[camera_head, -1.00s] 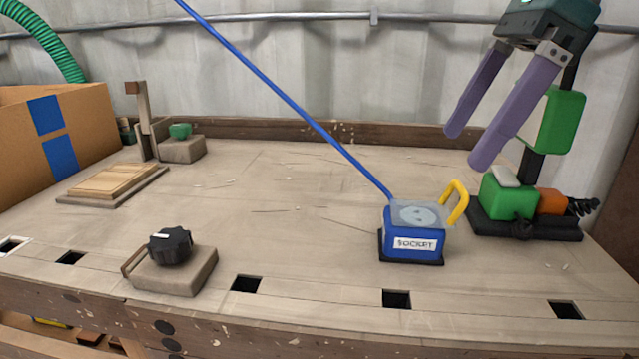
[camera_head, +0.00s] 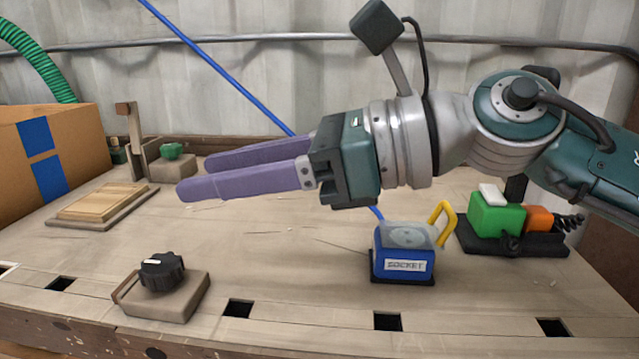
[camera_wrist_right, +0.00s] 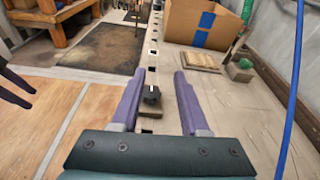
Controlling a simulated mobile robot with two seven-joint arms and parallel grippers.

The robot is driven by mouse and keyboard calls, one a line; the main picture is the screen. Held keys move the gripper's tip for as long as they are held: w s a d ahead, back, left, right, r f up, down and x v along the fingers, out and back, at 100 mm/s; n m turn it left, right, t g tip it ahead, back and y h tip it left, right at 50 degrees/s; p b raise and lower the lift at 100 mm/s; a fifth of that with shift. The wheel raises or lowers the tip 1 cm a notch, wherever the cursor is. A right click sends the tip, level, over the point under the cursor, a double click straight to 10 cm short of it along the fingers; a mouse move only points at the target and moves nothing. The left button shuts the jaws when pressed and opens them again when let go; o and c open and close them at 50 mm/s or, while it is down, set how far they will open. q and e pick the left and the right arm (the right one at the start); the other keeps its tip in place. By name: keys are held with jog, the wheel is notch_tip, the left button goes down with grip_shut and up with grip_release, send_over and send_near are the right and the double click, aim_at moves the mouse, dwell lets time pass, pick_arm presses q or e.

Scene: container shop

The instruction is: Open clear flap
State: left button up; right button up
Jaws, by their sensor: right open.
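The blue socket box (camera_head: 403,253) with a "SOCKET" label stands on the workbench, right of centre in the head view. Its clear flap (camera_head: 408,234) lies over the round socket on top, and a yellow handle (camera_head: 441,222) rises at its right. My right gripper (camera_head: 193,176) is open and empty, above the bench and up and left of the box, with its purple fingers pointing left. In the right wrist view its fingers (camera_wrist_right: 155,85) are spread apart; the box does not show there. My left gripper is not in the head view.
A black knob on a wooden block (camera_head: 166,293) sits at the front left. A wooden board (camera_head: 100,205) and cardboard box (camera_head: 40,160) are at the left. A green and orange device (camera_head: 497,214) stands right of the socket box. A blue hose (camera_head: 215,65) runs behind my right arm.

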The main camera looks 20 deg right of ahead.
jog(key=m+t, duration=0.1)
jog(key=r+m+t, duration=0.1)
jog(key=t, duration=0.1)
jog(key=a+m+t, duration=0.1)
jog(key=shift+r, duration=0.4)
jog(key=m+t+h+b, duration=0.1)
jog(key=m+t+h, duration=0.2)
jog(key=m+h, duration=1.7)
send_near(445, 205)
jog(key=w, duration=0.1)
jog(key=w+n+h, duration=0.1)
jog(key=w+f+h, duration=0.1)
jog(key=shift+w+d+n, duration=0.25)
jog(key=shift+n, duration=0.15)
jog(key=shift+s+d+f, duration=0.1)
jog(key=shift+s+f, duration=0.15)
jog(key=shift+s, duration=0.05)
jog(key=shift+r+n, duration=0.1)
jog(key=shift+n, duration=0.2)
jog(key=shift+w+d, duration=0.15)
jog(key=shift+w, duration=0.05)
jog(key=x, duration=0.9)
jog(key=shift+w+d+r+p, duration=0.1)
jog(key=shift+w+d+p, duration=0.1)
jog(key=shift+p, duration=0.1)
jog(key=shift+c, duration=0.2)
